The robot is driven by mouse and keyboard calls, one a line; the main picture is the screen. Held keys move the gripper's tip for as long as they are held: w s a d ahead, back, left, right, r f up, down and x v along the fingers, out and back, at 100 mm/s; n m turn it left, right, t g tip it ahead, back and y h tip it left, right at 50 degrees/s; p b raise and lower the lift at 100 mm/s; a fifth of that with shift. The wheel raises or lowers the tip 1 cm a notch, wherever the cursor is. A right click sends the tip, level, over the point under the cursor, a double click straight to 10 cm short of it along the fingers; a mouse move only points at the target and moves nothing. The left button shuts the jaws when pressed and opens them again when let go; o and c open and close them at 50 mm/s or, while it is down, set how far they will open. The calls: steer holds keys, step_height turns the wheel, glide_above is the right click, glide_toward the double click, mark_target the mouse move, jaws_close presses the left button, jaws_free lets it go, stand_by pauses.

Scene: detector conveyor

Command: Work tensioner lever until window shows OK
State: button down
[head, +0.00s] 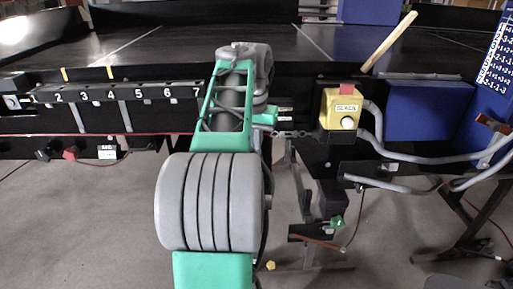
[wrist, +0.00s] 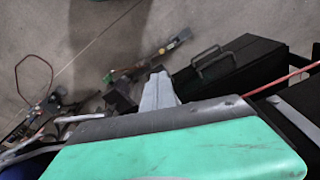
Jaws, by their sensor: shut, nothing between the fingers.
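In the head view a yellow box (head: 340,110) with a red top and a pale round knob carries a window reading SLACK (head: 347,107). Below it hangs a dark unit with a green part (head: 337,222) and a flat bar; I cannot tell for sure whether this is the tensioner lever. My green and grey arm fills the middle of the head view and hides its own fingers. In the wrist view my gripper (wrist: 158,90) shows grey fingers together, pointing down past the rail. Nothing is seen held.
A black rail with numbers 1 to 7 (head: 120,94) runs left of my arm. A pale wooden stick (head: 388,42) leans at the upper right. Grey bent pipes (head: 425,158) and a blue panel (head: 425,115) stand right of the yellow box. Grey floor (head: 90,215) is open at lower left.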

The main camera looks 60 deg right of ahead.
steer(key=a, duration=0.1)
steer(key=a+r, duration=0.1)
steer(key=a, duration=0.1)
steer(key=shift+s, duration=0.2)
steer(key=shift+p, duration=0.3)
step_height(320, 180, up, 8)
steer(key=p, duration=0.6)
steer(key=shift+a+p, duration=0.35)
steer(key=shift+a, duration=0.05)
steer(key=shift+f, duration=0.15)
